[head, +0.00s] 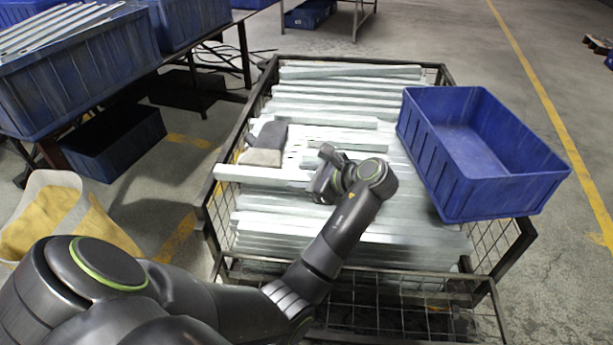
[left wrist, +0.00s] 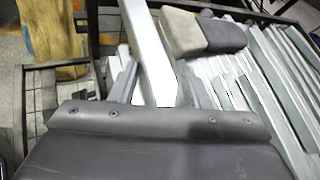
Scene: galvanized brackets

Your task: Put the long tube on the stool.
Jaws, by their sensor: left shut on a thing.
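A long pale galvanized tube (head: 250,175) lies across the left part of the wire cage, its left end reaching over the cage's left rim. My left gripper (head: 312,184) is shut on it near its right end, and the arm partly hides the hold. In the left wrist view the tube (left wrist: 150,45) runs away from between the two fingers of my left gripper (left wrist: 160,88). I cannot make out a stool in either view. My right gripper is not in view.
The wire cage (head: 236,127) holds several stacked galvanized lengths. A grey and beige block pair (head: 262,157) lies beside the tube. A blue crate (head: 490,190) sits on the cage's right side. A yellow and beige sack-like thing (head: 45,215) stands left; crates fill the table behind it.

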